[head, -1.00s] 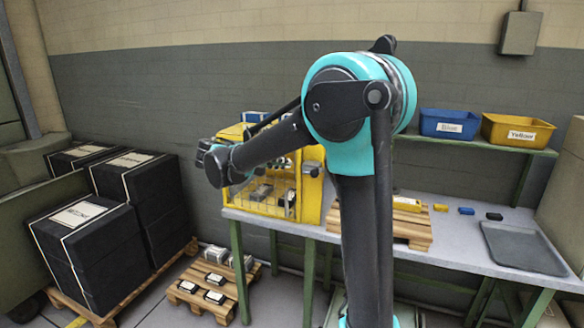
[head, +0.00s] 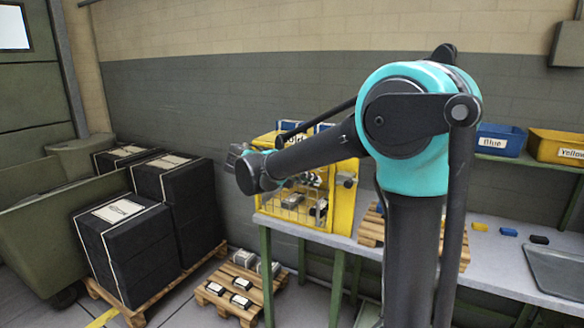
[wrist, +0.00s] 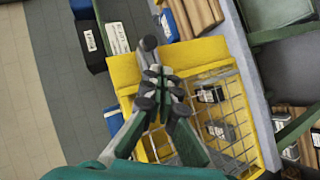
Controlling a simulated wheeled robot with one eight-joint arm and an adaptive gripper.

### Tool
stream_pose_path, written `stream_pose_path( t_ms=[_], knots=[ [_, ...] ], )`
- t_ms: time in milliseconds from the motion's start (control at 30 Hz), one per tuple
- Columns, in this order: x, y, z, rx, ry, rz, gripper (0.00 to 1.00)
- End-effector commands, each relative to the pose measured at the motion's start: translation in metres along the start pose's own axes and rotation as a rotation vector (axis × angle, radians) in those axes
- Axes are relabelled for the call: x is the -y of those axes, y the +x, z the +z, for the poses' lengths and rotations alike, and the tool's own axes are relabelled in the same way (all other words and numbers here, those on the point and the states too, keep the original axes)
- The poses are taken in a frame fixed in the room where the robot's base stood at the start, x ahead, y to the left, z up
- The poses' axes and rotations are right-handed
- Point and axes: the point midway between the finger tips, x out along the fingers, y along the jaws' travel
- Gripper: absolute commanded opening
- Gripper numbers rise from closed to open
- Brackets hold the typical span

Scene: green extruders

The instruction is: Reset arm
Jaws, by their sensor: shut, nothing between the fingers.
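My arm rises at the right of centre in the head view, with a teal joint at its top, and its forearm reaches left. My gripper (wrist: 158,75) shows in the wrist view with its fingers together and nothing held. It is in front of or over the yellow mesh-sided cage (wrist: 124,72); the exact gap cannot be told. In the head view the yellow cage (head: 343,205) stands on the workbench (head: 490,255), partly behind my forearm. The gripper itself is not clear in the head view.
Black boxes (head: 120,240) are stacked on a pallet at left. A low pallet (head: 225,300) with small parts stands beside the bench. A blue bin (head: 500,142) and a yellow bin (head: 560,150) sit on the shelf. A grey tray (head: 560,270) lies on the bench at right.

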Motion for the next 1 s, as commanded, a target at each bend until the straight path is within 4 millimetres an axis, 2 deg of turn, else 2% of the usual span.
stream_pose_path(
  t_ms=[33,100,233,333,400,500,600,700,800,1000],
  knots=[
    [0.004,0.022,0.022,0.031,-0.01,-0.052,0.0],
    [0.016,0.051,0.056,0.07,-0.024,-0.153,0.0],
    [0.047,0.095,0.13,0.131,-0.018,-0.376,0.0],
    [0.075,0.113,0.188,0.155,0.022,-0.552,0.0],
    [0.095,0.117,0.224,0.16,0.067,-0.668,0.0],
    [0.121,0.114,0.266,0.15,0.149,-0.811,0.0],
    [0.141,0.107,0.294,0.13,0.227,-0.914,0.0],
    [0.153,0.1,0.309,0.111,0.287,-0.977,0.0],
    [0.159,0.095,0.315,0.099,0.32,-1.01,0.0],
    [0.16,0.094,0.316,0.094,0.327,-1.019,0.0]
  ],
)
